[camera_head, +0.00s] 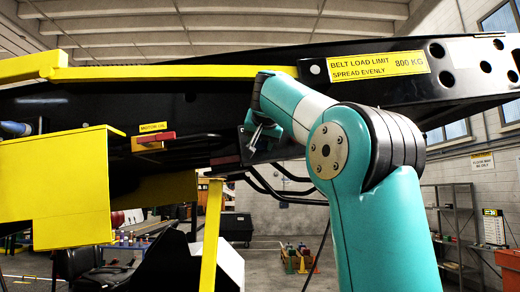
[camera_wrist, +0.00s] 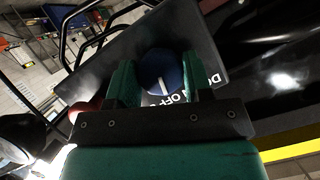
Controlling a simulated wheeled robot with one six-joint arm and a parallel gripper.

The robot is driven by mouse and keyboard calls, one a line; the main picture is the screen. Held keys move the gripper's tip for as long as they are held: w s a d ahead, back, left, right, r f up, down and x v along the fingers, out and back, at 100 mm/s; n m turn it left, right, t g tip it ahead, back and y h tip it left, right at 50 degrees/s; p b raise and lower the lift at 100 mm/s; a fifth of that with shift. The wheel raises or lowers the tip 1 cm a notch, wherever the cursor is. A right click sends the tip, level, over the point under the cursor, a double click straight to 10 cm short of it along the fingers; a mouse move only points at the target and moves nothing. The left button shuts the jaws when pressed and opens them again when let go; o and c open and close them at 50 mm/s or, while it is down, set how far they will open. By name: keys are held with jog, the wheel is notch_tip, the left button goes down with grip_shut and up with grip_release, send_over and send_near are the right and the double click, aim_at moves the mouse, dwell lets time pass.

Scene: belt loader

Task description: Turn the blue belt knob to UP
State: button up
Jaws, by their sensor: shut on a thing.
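The blue belt knob (camera_wrist: 160,72) sits on a dark panel (camera_wrist: 205,50) in the wrist view, with a white pointer line on its face. White lettering on the panel beside it reads "OFF" and part of "DO..."; no UP label shows. My gripper (camera_wrist: 158,82) has one green finger on each side of the knob and is shut on it. In the head view my gripper (camera_head: 254,138) is at the dark panel under the loader's boom, and the knob is hidden there.
The black boom (camera_head: 230,95) with its yellow rail (camera_head: 180,72) runs above my arm. Black bent tubes (camera_head: 285,185) lie just below the panel. Shelving (camera_head: 452,225) is far right.

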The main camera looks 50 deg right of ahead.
jog(key=m+b, duration=0.1)
jog(key=m+t+b, duration=0.1)
jog(key=b, duration=0.1)
jog(key=shift+s+d+f+y, duration=0.15)
jog(key=shift+f+y, duration=0.05)
jog(key=shift+y, duration=0.1)
jog(key=shift+r+m+t+y+b, duration=0.25)
jog(key=shift+m+t+b, duration=0.4)
jog(key=shift+m, duration=0.45)
jog(key=shift+t, duration=0.25)
jog(key=o, duration=0.9)
